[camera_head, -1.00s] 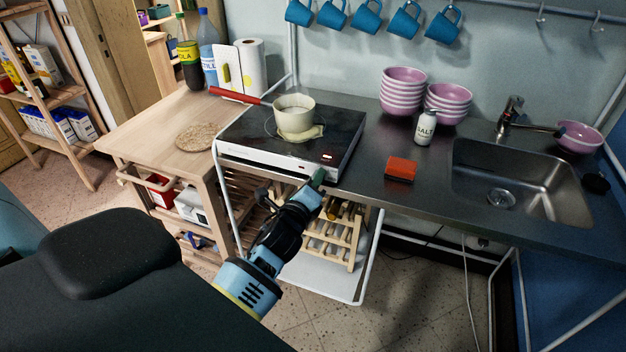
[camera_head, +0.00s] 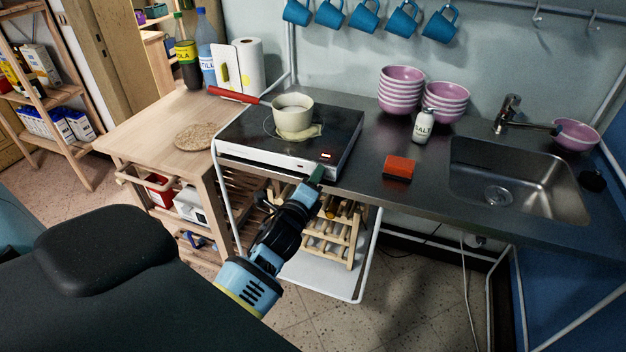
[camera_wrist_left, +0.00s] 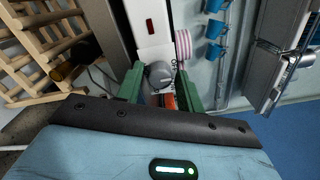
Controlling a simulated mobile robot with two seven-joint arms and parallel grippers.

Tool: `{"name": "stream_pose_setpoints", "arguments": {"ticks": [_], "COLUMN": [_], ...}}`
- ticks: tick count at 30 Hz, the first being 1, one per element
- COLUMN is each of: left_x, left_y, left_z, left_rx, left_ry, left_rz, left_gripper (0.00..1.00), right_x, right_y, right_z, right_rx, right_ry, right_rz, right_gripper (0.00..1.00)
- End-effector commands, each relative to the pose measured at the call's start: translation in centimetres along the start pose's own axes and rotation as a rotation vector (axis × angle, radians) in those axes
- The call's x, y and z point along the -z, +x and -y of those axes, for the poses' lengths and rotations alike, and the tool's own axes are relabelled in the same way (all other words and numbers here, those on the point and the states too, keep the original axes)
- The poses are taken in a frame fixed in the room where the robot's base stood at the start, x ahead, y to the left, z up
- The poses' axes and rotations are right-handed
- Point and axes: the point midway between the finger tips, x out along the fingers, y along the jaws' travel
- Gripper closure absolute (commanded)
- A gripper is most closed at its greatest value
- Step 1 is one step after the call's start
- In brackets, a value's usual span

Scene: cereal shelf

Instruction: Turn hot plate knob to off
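The hot plate (camera_head: 345,150) has a black top and a white front panel with a lit red display, and it sits on the steel counter. Its round grey knob (camera_wrist_left: 159,76) shows in the left wrist view on the white panel; in the head view my gripper hides it. My left gripper (camera_head: 317,172) is at the right part of the hot plate's front. In the left wrist view its green fingers are apart, one on each side of the knob, and I cannot tell whether they touch it. My right gripper is not in view.
A pot (camera_head: 293,113) with a red handle stands on the hot plate. A red-orange sponge (camera_head: 399,168), a salt shaker (camera_head: 423,127) and stacked pink bowls (camera_head: 401,92) are to the right, before the sink (camera_head: 520,190). A wooden rack (camera_head: 333,240) is below the counter.

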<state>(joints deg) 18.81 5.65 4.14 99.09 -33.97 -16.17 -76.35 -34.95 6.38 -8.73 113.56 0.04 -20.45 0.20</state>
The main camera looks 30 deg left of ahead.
Motion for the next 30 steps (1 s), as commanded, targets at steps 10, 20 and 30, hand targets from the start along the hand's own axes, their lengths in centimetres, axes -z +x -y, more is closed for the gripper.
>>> {"name": "stream_pose_setpoints", "arguments": {"ticks": [10,20,30], "left_x": [0.0,0.0,0.0], "left_y": [0.0,0.0,0.0], "left_z": [-0.2,-0.4,-0.3], "left_rx": [-0.004,-0.008,-0.006], "left_ry": [0.003,0.118,0.474], "left_rz": [0.001,0.001,-0.001], "left_gripper": [0.53,0.53,0.53], "right_x": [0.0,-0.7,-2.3], "right_y": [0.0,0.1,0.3], "right_z": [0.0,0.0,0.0], "right_rx": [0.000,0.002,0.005], "right_ry": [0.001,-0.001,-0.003], "right_rz": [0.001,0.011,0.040], "right_gripper": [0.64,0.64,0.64]}}
